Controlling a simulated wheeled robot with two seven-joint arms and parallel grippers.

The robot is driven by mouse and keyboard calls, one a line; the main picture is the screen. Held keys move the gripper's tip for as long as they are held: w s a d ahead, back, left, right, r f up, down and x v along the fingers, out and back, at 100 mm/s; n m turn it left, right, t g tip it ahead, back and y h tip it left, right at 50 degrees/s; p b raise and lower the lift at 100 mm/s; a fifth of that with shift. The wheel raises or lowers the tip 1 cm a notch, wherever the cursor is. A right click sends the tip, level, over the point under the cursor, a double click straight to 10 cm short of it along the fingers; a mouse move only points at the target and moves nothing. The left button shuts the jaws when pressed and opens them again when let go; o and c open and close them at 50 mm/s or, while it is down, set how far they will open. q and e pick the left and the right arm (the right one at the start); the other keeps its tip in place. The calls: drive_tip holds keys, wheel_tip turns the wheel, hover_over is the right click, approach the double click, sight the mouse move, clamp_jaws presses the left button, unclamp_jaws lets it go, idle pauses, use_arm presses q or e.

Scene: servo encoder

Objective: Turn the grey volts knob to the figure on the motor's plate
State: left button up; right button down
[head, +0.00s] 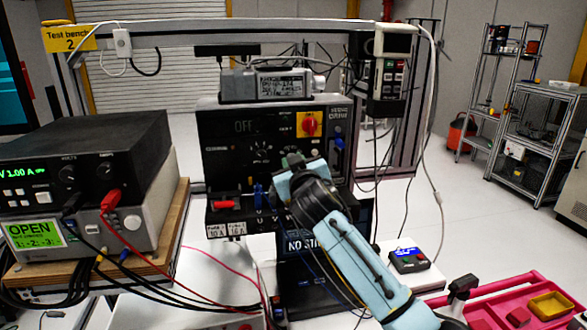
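The black power supply (92,150) stands at the left and its green display reads 1.00 A. Two dark round knobs show on its front: one (67,173) under lettering that seems to read VOLTS, the other (110,158) to its right. Their pointer settings are too small to read. The grey motor (238,87) sits on top of the dark control panel; its plate (284,84) bears several lines too small to read surely. My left gripper is out of view.
A grey tester (150,238) with a light knob (132,222) sits under the supply, its screen reading OPEN. Red and black leads hang in front. The panel has a red rotary switch (310,124). A pink tray (480,312) is at lower right.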

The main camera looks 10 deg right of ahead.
drive_tip(key=shift+m, duration=0.5)
drive_tip(key=c, duration=1.2)
unclamp_jaws()
drive_tip(key=shift+c, duration=0.2)
drive_tip(key=s+b, duration=0.2)
drive_tip(key=s, duration=1.1)
drive_tip(key=shift+s, duration=0.2)
